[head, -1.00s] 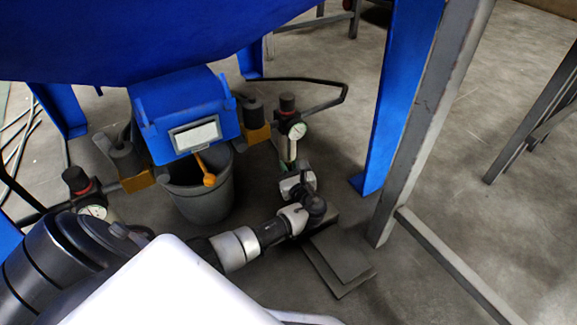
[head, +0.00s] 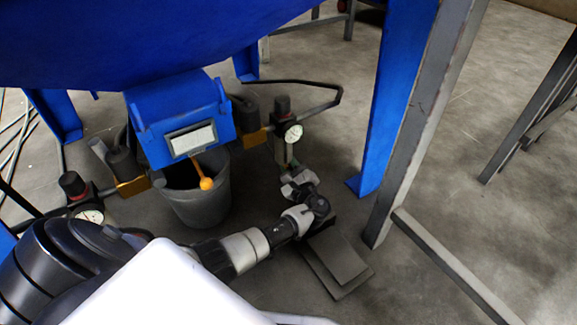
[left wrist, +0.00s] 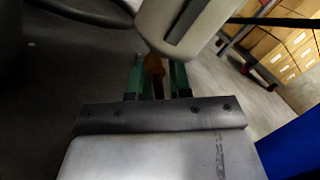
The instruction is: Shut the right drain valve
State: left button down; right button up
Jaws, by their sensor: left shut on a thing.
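The right drain valve shows in the left wrist view as a small orange-brown piece (left wrist: 154,68) below a pale cylindrical bowl (left wrist: 185,28) with a dark slot. My left gripper (left wrist: 157,80) has its two green fingers on either side of this piece and is shut on it. The valve is hidden there by the bowl and my wrist. My right gripper is not in view.
A grey bucket (head: 205,202) stands under the blue hopper outlet (head: 180,120), with an orange ball-ended lever (head: 206,183) above it. A blue leg (head: 395,110) and a grey post (head: 420,130) stand right of my wrist. Flat dark plates (head: 338,255) lie on the floor.

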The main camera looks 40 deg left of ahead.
pick_arm(q)
jog(key=shift+n, duration=0.3)
jog(key=c, duration=1)
grip_release()
